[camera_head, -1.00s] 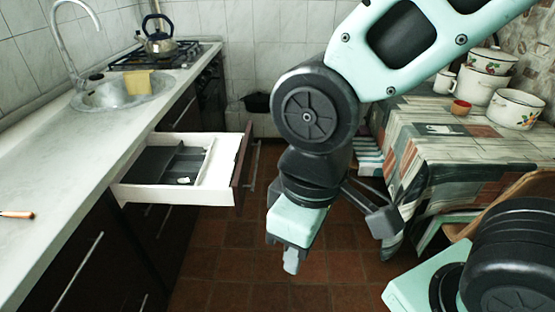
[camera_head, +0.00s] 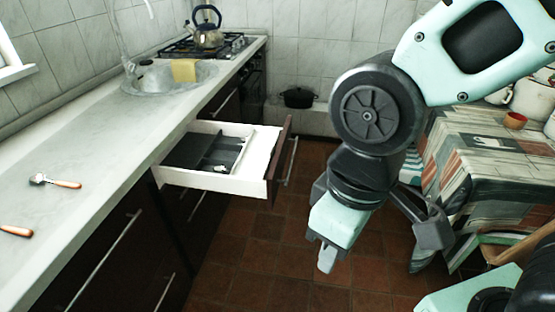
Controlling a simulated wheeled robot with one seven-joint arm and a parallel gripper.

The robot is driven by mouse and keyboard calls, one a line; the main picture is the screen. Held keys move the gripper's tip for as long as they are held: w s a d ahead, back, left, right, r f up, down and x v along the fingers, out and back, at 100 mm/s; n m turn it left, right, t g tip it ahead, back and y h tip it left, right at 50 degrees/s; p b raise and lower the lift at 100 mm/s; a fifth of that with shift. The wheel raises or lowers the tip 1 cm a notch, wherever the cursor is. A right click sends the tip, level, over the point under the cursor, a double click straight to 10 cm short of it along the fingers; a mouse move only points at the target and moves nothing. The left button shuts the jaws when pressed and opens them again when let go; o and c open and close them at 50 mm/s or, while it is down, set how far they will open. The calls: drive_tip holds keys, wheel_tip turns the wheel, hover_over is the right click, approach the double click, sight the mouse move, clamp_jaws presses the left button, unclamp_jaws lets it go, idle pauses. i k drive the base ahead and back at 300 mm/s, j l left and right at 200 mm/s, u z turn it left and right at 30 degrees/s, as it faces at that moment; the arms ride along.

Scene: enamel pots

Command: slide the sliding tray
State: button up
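The sliding tray appears to be the dark grey insert (camera_head: 188,153) with compartments. It lies at the left inside a white drawer (camera_head: 225,184) with a dark front, pulled out from under the counter. A small pale object lies in the tray. The bare white drawer floor shows to the tray's right. My gripper (camera_head: 327,259) hangs down in front of the drawer, to its right in the picture and apart from it. I cannot tell its finger gap from this angle. It seems to hold nothing.
A kettle (camera_head: 207,35) stands on the stove. A table with a cloth (camera_head: 480,150) stands at right. Tiled floor (camera_head: 260,262) is open between.

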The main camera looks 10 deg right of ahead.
sight(253, 161)
drive_tip(key=i+j+u, duration=0.15)
drive_tip(key=i, duration=0.35)
drive_tip(key=i+j+u, duration=0.15)
drive_tip(key=i, duration=0.35)
drive_tip(key=j, duration=0.1)
